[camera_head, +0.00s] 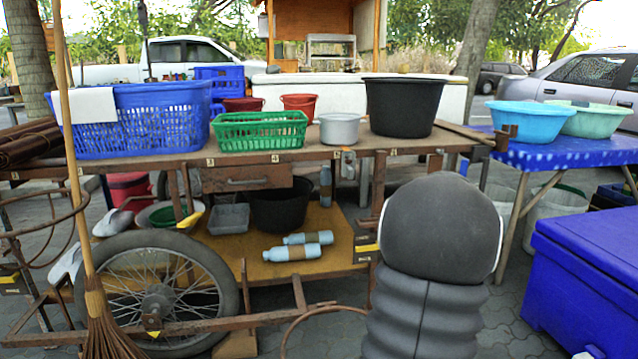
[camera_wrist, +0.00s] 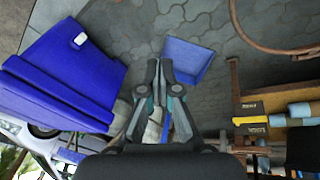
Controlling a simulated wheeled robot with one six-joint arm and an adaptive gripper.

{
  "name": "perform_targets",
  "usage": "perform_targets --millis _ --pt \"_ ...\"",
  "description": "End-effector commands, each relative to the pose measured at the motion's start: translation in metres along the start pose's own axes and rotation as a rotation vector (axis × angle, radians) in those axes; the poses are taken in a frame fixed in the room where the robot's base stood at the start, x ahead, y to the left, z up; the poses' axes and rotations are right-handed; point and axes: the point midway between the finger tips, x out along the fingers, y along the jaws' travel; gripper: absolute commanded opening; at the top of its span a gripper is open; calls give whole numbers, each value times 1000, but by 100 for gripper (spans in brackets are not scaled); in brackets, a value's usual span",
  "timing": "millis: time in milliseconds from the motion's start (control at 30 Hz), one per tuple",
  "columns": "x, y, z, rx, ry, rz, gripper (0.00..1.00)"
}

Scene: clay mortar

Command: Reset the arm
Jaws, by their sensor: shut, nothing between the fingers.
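My gripper (camera_wrist: 158,72) shows in the wrist view, pointing toward the paved ground. Its two fingers are together at the tips, with nothing held between them. It hangs clear of the objects around it, between the blue chest and the wooden cart. In the head view a dark rounded part of my arm (camera_head: 440,230) stands in front of the cart's right end and hides part of it. My gripper is not visible in the head view.
A wooden cart (camera_head: 340,152) carries a blue basket (camera_head: 135,122), green basket (camera_head: 262,132), grey pot (camera_head: 339,128) and black tub (camera_head: 404,106). Bottles (camera_head: 290,253) lie on its lower shelf. A blue chest (camera_head: 590,270) stands at right; a blue-covered table (camera_head: 595,146) is behind it.

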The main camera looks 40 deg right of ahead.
Motion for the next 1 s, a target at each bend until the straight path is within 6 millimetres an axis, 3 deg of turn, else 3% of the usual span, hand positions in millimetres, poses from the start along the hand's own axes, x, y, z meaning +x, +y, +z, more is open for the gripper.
perform_targets --millis 33,200,400,600,800,1000 --pt "-24 -26 14 -44 3 -27 0" --pt "-82 -100 74 -181 1 -115 0" --pt "-141 -163 156 -338 14 -214 0" --pt "-190 -202 241 -485 49 -308 0" --pt "-230 -220 314 -642 123 -402 0" --pt "-278 -226 362 -810 253 -502 0"
